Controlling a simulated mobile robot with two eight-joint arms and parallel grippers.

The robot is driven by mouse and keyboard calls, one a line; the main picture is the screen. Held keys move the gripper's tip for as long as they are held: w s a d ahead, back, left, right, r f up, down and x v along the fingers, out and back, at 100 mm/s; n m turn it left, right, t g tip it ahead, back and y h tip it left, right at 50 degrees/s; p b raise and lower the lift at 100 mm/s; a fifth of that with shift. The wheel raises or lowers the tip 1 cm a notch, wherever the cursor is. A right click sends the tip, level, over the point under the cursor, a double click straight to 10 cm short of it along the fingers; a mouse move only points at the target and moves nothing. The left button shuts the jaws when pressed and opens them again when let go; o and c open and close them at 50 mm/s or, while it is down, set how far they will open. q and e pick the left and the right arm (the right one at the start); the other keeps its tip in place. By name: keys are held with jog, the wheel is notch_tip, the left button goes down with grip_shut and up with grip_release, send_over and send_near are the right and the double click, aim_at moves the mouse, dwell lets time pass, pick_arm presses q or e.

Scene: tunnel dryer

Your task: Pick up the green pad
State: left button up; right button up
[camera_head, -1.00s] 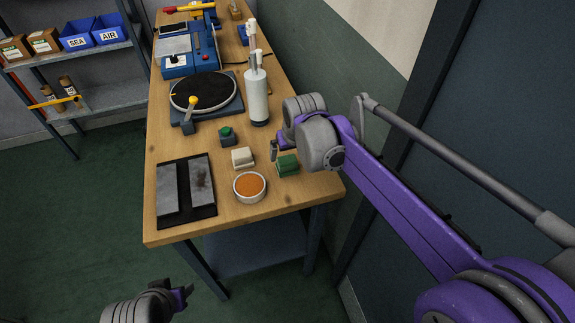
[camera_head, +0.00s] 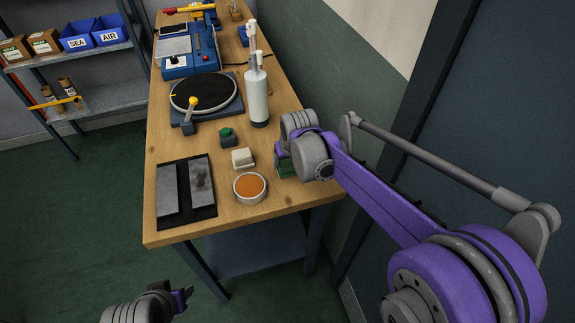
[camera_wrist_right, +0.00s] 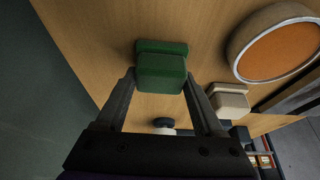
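The green pad (camera_head: 285,169) is a small green block near the right edge of the wooden table, partly hidden behind my right gripper (camera_head: 279,155) in the head view. In the right wrist view the green pad (camera_wrist_right: 161,72) shows as a stepped block between the tips of my right gripper (camera_wrist_right: 160,78). The fingers are spread, one on each side of it; whether either touches it I cannot tell. My left gripper (camera_head: 184,298) is low at the front left, clear of the table; its opening is too small to judge.
A white pad (camera_head: 242,158) and a round dish with an orange filling (camera_head: 250,186) are left of the green pad. A green-topped block (camera_head: 227,136), a dark turntable (camera_head: 206,92), a white bottle (camera_head: 257,92) and a black tray (camera_head: 205,214) stand on the table (camera_head: 160,235).

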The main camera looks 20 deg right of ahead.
jog(key=c, duration=0.7)
jog(key=shift+r, duration=0.1)
jog(key=shift+c, duration=0.2)
notch_tip(320, 180, up, 10)
jog(key=shift+f+p, duration=0.1)
jog(key=shift+p, duration=0.3)
jog(key=o, duration=0.7)
jog(key=c, duration=0.5)
